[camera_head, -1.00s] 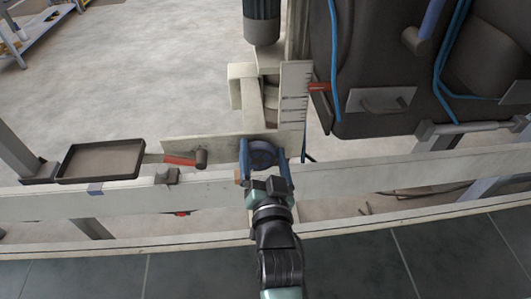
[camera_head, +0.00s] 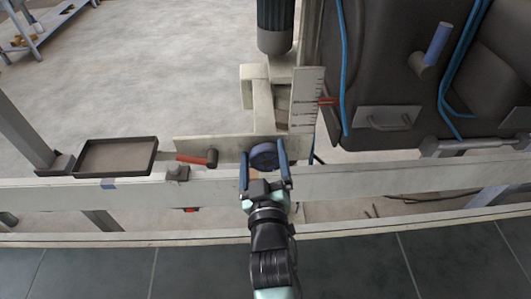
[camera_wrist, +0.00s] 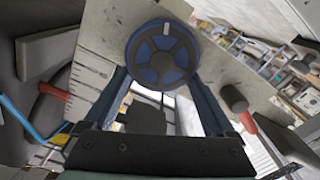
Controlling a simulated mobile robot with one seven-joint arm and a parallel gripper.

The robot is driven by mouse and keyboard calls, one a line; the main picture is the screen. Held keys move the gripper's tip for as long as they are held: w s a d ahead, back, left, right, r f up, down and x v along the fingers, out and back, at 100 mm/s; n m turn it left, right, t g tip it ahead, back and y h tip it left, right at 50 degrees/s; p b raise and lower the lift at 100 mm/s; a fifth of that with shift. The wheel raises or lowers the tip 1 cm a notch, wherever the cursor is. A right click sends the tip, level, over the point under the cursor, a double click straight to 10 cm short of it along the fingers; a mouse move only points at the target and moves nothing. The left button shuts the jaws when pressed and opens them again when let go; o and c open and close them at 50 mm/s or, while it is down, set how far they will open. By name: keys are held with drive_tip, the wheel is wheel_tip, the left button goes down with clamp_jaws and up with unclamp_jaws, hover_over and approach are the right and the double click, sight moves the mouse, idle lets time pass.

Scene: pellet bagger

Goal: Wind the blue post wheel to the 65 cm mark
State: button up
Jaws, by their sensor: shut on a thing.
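The blue post wheel (camera_head: 264,156) sits on the front of the pale post plate, and its spoked face with a white mark near the rim shows in the wrist view (camera_wrist: 163,55). My gripper (camera_head: 265,163) has its two blue fingers on either side of the wheel and is shut on it; its fingers also show in the wrist view (camera_wrist: 160,80). The pale scale plate (camera_head: 305,100) with dark marks stands to the right of the post. A red pointer (camera_head: 328,101) lies at its right edge, about mid-height. The scale's numbers are too small to read.
A red-handled lever (camera_head: 193,158) is left of the wheel, with a dark shallow tray (camera_head: 117,158) further left. A pale rail (camera_head: 380,178) runs across below the wheel. Dark panels with blue hoses (camera_head: 345,70) stand at the right, and a motor (camera_head: 275,27) stands behind.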

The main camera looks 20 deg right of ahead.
drive_tip(key=shift+s+a+f+n, duration=0.1)
drive_tip(key=shift+f+n, duration=0.4)
drive_tip(key=shift+n, duration=0.1)
drive_tip(key=o, duration=1.1)
drive_tip(key=shift+c, duration=0.2)
drive_tip(key=shift+r, duration=0.1)
drive_tip(key=v, duration=1.3)
drive_tip(key=shift+r, duration=0.1)
